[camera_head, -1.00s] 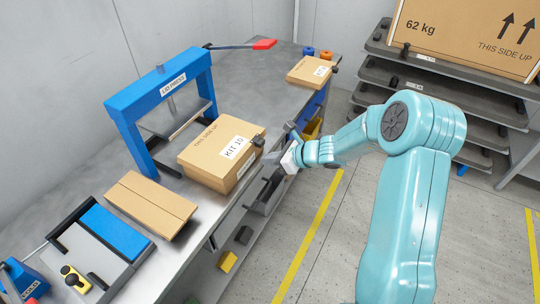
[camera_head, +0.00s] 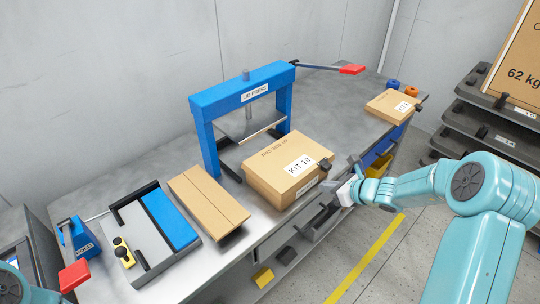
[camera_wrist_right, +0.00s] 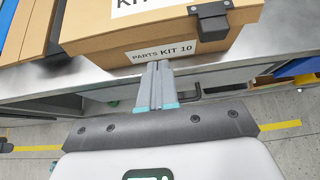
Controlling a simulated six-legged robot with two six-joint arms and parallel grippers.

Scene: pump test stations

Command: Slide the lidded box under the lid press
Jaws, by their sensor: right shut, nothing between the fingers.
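The lidded box (camera_head: 272,182), a brown carton labelled KIT 10, stands on the bench in front of the lid press. The blue lid press (camera_head: 204,131) has its pressing plate (camera_head: 246,122) raised, with a red-ended lever (camera_head: 350,69) at its right. My right gripper (camera_head: 333,196) is at the box's front side, by its lower right. In the right wrist view the box (camera_wrist_right: 100,38) lies just ahead of the shut fingertips (camera_wrist_right: 155,66), which meet its PARTS KIT 10 label; I cannot tell if they touch. My left gripper is not in view.
A flat brown carton piece (camera_head: 207,200) lies left of the box. Further left is a grey fixture with a blue panel (camera_head: 171,220) and a yellow-black item (camera_head: 124,252). Another box (camera_head: 390,106) stands at the bench's far right. Dark shelves (camera_head: 480,130) stand beyond the aisle.

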